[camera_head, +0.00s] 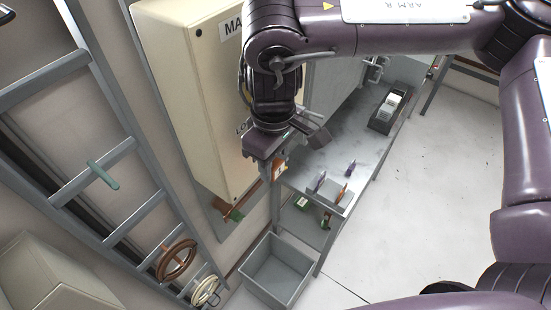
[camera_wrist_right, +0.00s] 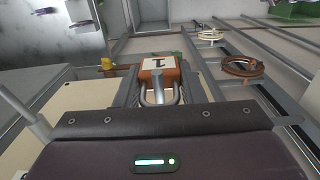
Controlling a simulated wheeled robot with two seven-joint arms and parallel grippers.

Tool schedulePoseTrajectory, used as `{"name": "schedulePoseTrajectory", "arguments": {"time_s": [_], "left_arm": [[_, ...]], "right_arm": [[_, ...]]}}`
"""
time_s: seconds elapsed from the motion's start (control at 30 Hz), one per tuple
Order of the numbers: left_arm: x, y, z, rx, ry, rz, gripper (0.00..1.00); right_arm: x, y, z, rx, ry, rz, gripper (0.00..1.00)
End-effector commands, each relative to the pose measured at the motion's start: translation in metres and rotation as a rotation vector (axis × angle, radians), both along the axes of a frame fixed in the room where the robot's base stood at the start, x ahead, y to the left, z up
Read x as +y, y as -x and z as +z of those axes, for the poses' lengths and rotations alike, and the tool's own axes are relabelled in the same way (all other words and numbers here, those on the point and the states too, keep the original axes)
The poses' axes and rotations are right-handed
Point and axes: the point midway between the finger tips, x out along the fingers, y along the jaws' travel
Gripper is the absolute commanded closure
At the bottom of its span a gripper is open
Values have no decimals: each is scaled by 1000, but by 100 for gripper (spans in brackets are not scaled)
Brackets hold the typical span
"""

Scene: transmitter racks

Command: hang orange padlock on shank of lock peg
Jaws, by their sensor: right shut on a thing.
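My right gripper (camera_head: 287,150) is in front of the right edge of the cream cabinet (camera_head: 205,105). It is shut on the orange padlock (camera_head: 279,170), which hangs just below the fingers. In the right wrist view the orange padlock (camera_wrist_right: 158,70) shows a white label with a dark mark, and its grey shackle is between the fingers of the right gripper (camera_wrist_right: 158,100). I cannot make out the lock peg; a label starting "LO" on the cabinet is partly covered by my arm. My left gripper is not in view.
A grey bench (camera_head: 350,160) with small coloured items and a dark tray (camera_head: 391,108) stands right of the cabinet. A grey bin (camera_head: 277,272) is on the floor below. A ladder-like rack with a brown handwheel (camera_head: 176,260) is at left. Open floor lies right.

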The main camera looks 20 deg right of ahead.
Motion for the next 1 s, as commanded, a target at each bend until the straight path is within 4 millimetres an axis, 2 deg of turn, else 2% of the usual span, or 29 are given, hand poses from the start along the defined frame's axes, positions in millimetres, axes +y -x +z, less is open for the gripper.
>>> {"name": "schedulePoseTrajectory", "arguments": {"time_s": [0.47,0.5,0.67,1.0], "left_arm": [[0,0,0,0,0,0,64],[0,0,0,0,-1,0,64],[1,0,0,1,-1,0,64],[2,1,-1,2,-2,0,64]], "right_arm": [[0,0,0,0,0,0,89],[0,0,0,0,0,0,59],[0,0,0,0,0,0,39],[0,0,3,-1,0,0,39]]}}
